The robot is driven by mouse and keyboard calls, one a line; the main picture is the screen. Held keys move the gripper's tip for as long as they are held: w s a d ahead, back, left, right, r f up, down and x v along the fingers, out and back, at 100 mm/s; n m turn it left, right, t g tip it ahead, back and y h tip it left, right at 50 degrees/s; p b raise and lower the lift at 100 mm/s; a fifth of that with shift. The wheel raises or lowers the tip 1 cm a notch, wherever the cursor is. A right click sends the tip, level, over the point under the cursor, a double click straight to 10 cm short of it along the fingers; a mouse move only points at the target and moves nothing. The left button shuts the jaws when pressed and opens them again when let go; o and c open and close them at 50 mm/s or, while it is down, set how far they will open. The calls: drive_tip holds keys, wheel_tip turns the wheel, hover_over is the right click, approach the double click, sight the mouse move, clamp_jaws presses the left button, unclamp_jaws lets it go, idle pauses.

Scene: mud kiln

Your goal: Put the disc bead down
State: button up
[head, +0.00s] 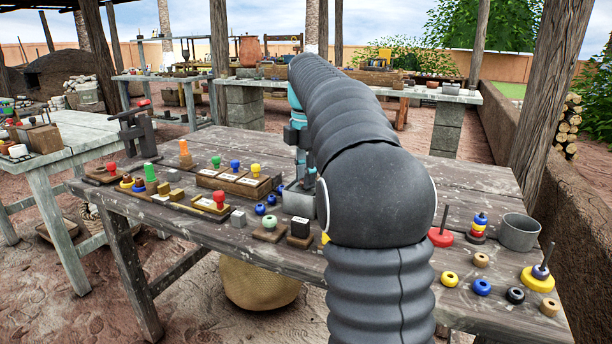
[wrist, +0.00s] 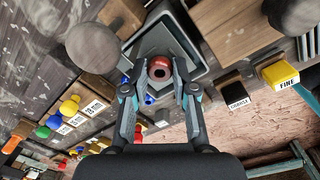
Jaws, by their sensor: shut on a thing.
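In the wrist view, a red-brown disc bead (wrist: 160,62) with a dark hole sits between the fingertips of my gripper (wrist: 159,84), which is shut on it. The bead shows over the inside of an open square grey metal box (wrist: 193,45). I cannot tell whether the bead touches the box floor. In the head view, the grey box (head: 297,203) stands on the wooden table (head: 170,225). My gripper (head: 303,183) is above it, partly hidden behind my dark arm, and the bead is hidden there.
Blue beads (head: 269,221) lie left of the box. Bead pegs (head: 440,236), loose beads and a grey cup (head: 518,232) are on the right.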

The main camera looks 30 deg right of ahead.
drive_tip(key=o, duration=0.9)
drive_tip(key=shift+f, duration=0.1)
wheel_tip(320, 180, up, 12)
drive_tip(key=shift+s+p, duration=0.25)
drive_tip(key=shift+p, duration=0.15)
